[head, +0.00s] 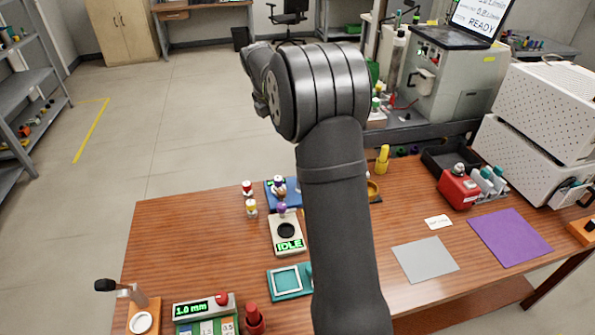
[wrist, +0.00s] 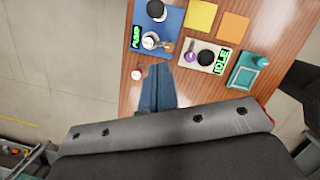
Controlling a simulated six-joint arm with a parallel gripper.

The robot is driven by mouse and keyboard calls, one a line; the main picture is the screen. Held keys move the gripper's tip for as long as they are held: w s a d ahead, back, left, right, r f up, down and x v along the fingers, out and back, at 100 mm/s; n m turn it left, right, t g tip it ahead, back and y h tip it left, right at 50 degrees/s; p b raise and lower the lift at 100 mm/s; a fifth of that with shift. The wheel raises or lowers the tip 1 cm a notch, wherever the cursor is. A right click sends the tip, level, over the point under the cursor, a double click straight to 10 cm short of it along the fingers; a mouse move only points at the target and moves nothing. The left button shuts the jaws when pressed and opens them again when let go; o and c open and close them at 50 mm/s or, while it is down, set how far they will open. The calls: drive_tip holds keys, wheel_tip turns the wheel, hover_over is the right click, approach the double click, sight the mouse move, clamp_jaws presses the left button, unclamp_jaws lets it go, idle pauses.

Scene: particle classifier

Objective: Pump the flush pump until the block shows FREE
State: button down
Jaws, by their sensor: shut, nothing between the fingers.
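A blue base (wrist: 171,20) stands near the top of the wrist view. It carries a silver-and-white capped part (wrist: 150,41), which looks like the flush pump, and a dark round knob (wrist: 155,8). A small green display (wrist: 136,37) on its left edge appears to read PUMP. In the head view the blue base (head: 294,188) sits at the back of the table, partly hidden by my arm. My gripper (wrist: 157,73) is shut and empty, below the capped part in the picture and apart from it. The head view does not show the fingers clearly.
Small red- and yellow-topped bottles (head: 248,188) stand left of the base.

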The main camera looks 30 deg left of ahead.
drive_tip(key=w+d+f, duration=0.1)
drive_tip(key=w+f, duration=0.4)
drive_tip(key=f, duration=0.2)
drive_tip(key=shift+w+d+f, duration=0.2)
drive_tip(key=shift+d+f, duration=0.15)
drive_tip(key=shift+d, duration=0.05)
drive_tip(key=shift+x, duration=3.5)
